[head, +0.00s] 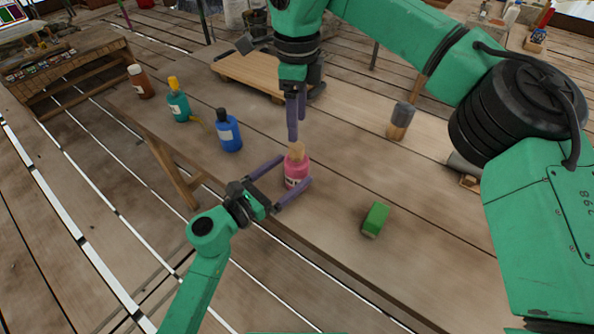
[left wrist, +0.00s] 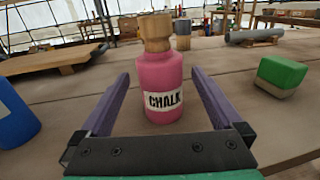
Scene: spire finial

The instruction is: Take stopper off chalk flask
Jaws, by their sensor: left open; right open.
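The chalk flask (head: 296,172) is pink with a white label and stands upright on the table. In the left wrist view the flask (left wrist: 158,80) shows the word CHALK. Its tan wooden stopper (head: 297,150) sits in the neck; it also shows in the left wrist view (left wrist: 155,32). My left gripper (head: 281,173) is open, with one finger on each side of the flask and gaps visible in the wrist view. My right gripper (head: 293,115) points down just above the stopper; its fingers overlap in this view and hold nothing visible.
A blue bottle (head: 228,131), a teal bottle (head: 178,101) and a brown bottle (head: 140,82) stand to the left. A green block (head: 375,219) lies to the right. A grey-topped wooden cylinder (head: 400,120) stands further back. A wooden board (head: 250,72) lies at the back.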

